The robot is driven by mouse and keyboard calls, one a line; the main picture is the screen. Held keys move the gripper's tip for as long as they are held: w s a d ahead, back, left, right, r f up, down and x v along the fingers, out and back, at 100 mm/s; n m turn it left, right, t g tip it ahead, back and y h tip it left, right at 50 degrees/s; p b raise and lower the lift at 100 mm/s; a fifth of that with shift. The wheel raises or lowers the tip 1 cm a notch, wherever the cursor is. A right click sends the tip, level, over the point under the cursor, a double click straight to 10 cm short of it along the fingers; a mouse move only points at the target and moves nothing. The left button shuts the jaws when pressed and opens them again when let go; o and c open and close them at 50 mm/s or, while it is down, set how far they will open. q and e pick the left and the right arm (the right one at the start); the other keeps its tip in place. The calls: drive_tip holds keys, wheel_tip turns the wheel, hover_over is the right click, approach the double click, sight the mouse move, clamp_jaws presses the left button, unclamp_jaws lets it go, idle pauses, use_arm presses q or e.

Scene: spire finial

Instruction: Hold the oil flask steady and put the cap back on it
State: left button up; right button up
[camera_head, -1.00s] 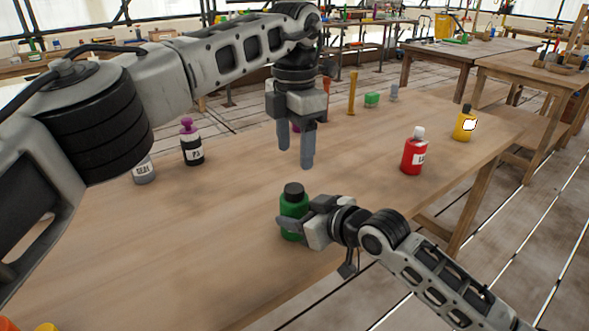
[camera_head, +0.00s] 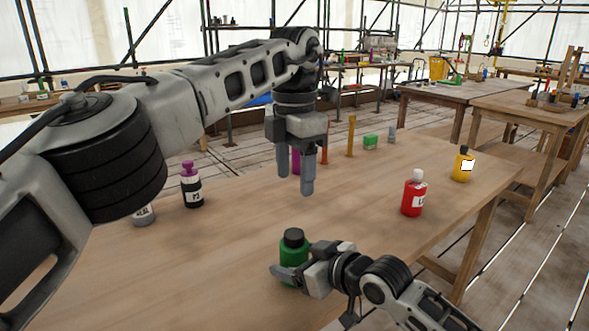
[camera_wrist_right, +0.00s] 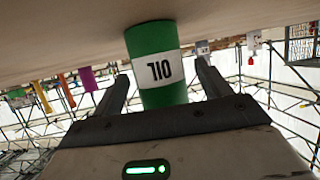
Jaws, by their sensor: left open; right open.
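The green oil flask (camera_head: 293,262) stands upright on the near part of the table, with a black top (camera_head: 293,238) on it. In the right wrist view the flask (camera_wrist_right: 165,95) appears upside down, with a white OIL label. My right gripper (camera_head: 292,276) is open, with one finger on each side of the flask; I cannot tell whether they touch it. My left gripper (camera_head: 295,183) is open and empty, pointing down above the table, higher than the flask in the picture. I see no separate loose cap.
A red bottle (camera_head: 413,198) and a yellow bottle (camera_head: 462,167) stand to the right. A black bottle with a purple top (camera_head: 191,188) and a grey bottle (camera_head: 143,215) stand left. A yellow post (camera_head: 351,136) and green block (camera_head: 371,142) stand at the back.

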drive_tip(key=v, duration=1.6)
drive_tip(key=shift+p, duration=0.4)
